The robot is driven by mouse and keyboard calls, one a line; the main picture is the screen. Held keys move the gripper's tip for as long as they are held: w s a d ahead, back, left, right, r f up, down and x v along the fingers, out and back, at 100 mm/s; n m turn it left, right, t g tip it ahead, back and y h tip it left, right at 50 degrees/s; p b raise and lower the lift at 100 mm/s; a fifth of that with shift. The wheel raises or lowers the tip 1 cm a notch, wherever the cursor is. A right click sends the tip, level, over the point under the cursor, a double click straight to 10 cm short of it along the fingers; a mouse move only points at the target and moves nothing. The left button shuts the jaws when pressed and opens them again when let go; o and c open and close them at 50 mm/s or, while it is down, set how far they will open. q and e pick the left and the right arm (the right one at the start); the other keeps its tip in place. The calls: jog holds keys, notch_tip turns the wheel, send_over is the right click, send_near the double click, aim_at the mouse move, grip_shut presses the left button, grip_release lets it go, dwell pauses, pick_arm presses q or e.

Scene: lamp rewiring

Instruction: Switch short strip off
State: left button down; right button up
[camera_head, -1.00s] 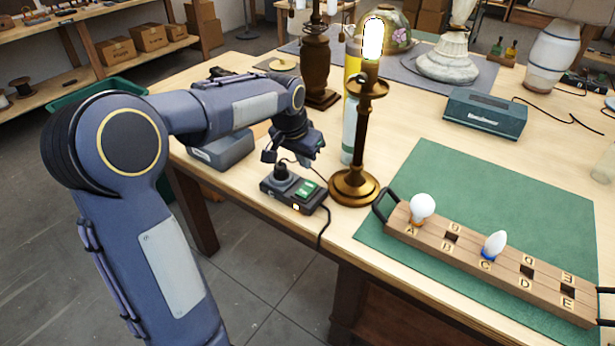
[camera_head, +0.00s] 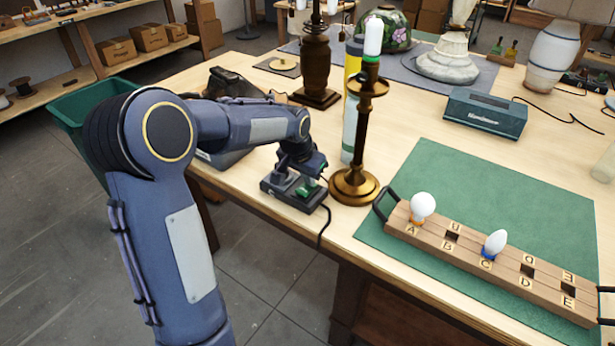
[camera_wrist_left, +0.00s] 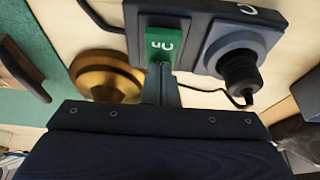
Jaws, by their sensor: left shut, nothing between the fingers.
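The short power strip (camera_head: 289,196) lies near the table's front edge, dark, with a green rocker switch (camera_wrist_left: 167,34) and a black plug (camera_wrist_left: 240,68) in its socket. My left gripper (camera_wrist_left: 161,82) is shut and empty, its fingertips at the end of the green switch, touching or very close to it. In the head view my left gripper (camera_head: 306,183) comes down over the strip and partly hides the switch. My right gripper is not in view.
A wooden bulb rack (camera_head: 470,258) with two white bulbs lies on the green mat (camera_head: 500,190) at the right. A grey-blue box (camera_head: 485,113) stands behind the mat. A dark cord runs from the strip over the table's front edge.

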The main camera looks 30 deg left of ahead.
aim_at(304, 189)
pick_arm(q)
jog(key=shift+s+f, duration=0.15)
jog(key=shift+f, duration=0.05)
jog(key=shift+s, duration=0.8)
jog(key=shift+r, duration=0.1)
jog(key=shift+r, duration=0.35)
notch_tip(304, 189, up, 3)
jog(key=p, duration=0.2)
jog(key=shift+p, duration=0.4)
jog(key=v, duration=1)
jog(key=shift+r, duration=0.25)
jog(key=shift+s, duration=0.15)
